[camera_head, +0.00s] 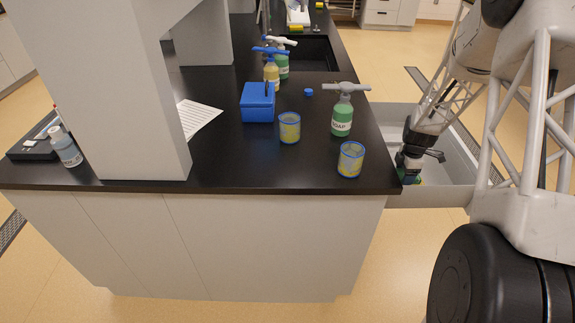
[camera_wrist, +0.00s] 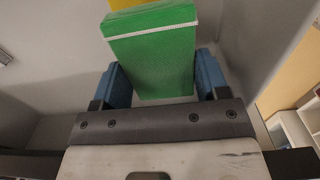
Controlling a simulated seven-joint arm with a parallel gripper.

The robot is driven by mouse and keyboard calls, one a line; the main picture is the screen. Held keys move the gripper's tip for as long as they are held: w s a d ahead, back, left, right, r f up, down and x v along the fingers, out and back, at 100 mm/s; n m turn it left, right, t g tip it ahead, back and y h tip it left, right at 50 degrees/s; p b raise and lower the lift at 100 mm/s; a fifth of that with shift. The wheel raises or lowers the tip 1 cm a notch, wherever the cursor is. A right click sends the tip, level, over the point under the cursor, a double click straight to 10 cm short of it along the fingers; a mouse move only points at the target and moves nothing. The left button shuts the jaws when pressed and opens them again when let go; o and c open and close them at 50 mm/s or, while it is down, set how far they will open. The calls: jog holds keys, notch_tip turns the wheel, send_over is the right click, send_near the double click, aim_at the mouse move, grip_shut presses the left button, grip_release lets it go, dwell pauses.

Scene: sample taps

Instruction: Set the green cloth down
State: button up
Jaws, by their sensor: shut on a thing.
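The green cloth (camera_wrist: 152,60) is a thick, block-like piece with a pale stripe near its far end. In the wrist view it sits between the two blue fingers of my gripper (camera_wrist: 161,80), which is shut on it. In the head view my gripper (camera_head: 412,165) points down at the open drawer (camera_head: 460,150), by the right edge of the black counter. Only a small green patch of the cloth (camera_head: 416,180) shows there, low at the fingers. Whether the cloth touches the drawer floor I cannot tell.
A yellow thing (camera_wrist: 124,3) shows just beyond the cloth. On the counter (camera_head: 240,165) near the drawer stand two blue-rimmed cups (camera_head: 351,160) (camera_head: 289,128), a green soap bottle (camera_head: 342,118) and a blue box (camera_head: 257,103). The drawer's grey floor beside the cloth looks clear.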

notch_tip(320, 180, up, 22)
jog(key=s+a, duration=0.3)
jog(key=a, duration=0.8)
jog(key=s+a, duration=0.3)
jog(key=a, duration=0.8)
jog(key=s+a, duration=1.5)
jog(key=a, duration=0.3)
notch_tip(320, 180, down, 6)
jog(key=shift+r, duration=0.1)
jog(key=shift+w, duration=0.15)
jog(key=w+a, duration=0.1)
jog(key=w, duration=0.4)
jog(key=w+a+f, duration=0.1)
jog(key=w+a, duration=0.1)
jog(key=w, duration=0.3)
jog(key=w+a, duration=0.2)
jog(key=w, duration=0.3)
jog(key=shift+f, duration=0.2)
jog(key=shift+f, duration=0.1)
